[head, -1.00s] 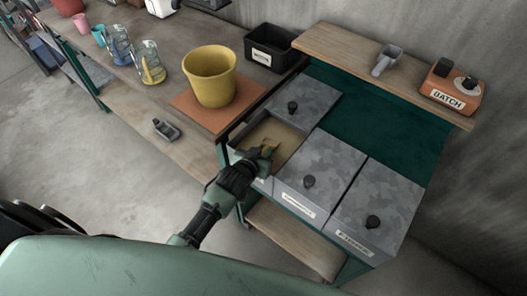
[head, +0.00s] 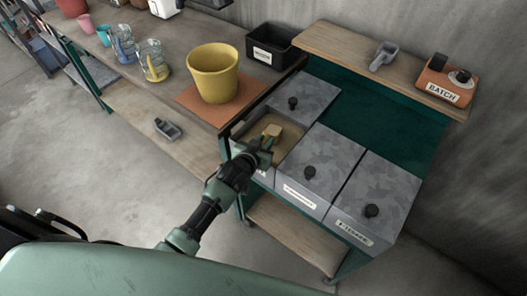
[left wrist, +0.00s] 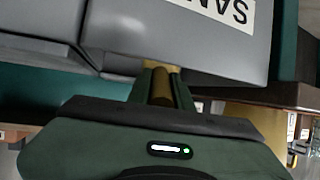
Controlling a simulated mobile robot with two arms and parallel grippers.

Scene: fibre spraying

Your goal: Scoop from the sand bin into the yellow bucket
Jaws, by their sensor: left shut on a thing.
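The yellow bucket (head: 213,80) stands upright on an orange-brown mat (head: 188,96) on the bench. The sand bin (head: 243,131) is the open compartment at the near left of the bin unit, with tan sand inside. Its front, with part of its label, shows in the left wrist view (left wrist: 200,45). My left gripper (head: 265,148) is shut on a tan scoop (head: 272,131), whose head is over the open bin. The scoop's handle (left wrist: 162,84) shows between the fingers in the left wrist view. I cannot tell whether the scoop holds sand. My right gripper is not in view.
Grey lids with black knobs cover the other compartments (head: 308,168). A black labelled box (head: 271,45) stands behind the bucket. A grey scoop (head: 384,56) and an orange BATCH device (head: 445,79) sit on the wooden shelf. Jugs (head: 153,62) stand left of the bucket.

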